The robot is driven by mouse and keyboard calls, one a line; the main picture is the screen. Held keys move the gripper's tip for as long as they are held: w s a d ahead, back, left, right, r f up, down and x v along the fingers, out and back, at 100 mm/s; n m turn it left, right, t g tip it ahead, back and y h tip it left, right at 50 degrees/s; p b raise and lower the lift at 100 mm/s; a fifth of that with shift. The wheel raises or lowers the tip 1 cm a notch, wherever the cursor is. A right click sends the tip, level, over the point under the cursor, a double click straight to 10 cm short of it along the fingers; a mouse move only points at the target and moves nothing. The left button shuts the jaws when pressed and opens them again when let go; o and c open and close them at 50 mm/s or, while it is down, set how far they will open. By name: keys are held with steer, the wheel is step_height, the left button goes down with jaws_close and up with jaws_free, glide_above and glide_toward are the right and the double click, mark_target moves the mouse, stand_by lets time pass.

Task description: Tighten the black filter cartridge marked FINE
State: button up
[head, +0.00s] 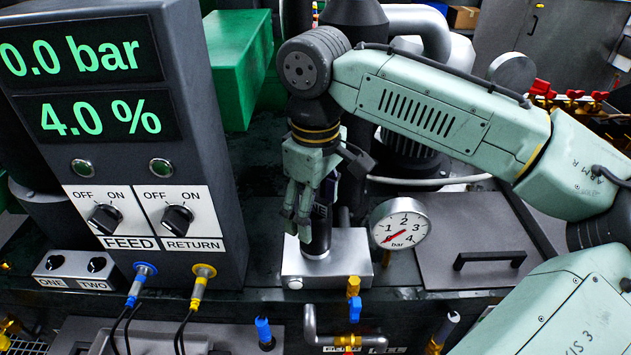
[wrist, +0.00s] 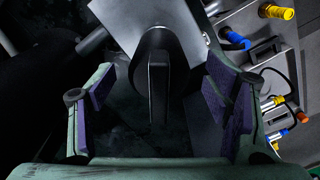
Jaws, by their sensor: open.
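The black filter cartridge (head: 318,240) stands upright on a bright metal block (head: 345,262) in the head view. Part of its white lettering shows, but my fingers hide the rest. My gripper (head: 300,212) points down at the cartridge's upper part. In the wrist view, my gripper (wrist: 158,88) is open, with a purple-padded finger on each side. A dark part with a raised bar-like grip (wrist: 158,75), which looks like the cartridge's top, lies between the fingers. Gaps show on both sides of it, and neither pad appears to touch it.
A round gauge (head: 400,223) stands close right of the cartridge, its red needle near the low end. A control panel (head: 218,130) on the left reads 0.0 bar and 4.0 %.

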steer(key=shift+f, duration=1.45)
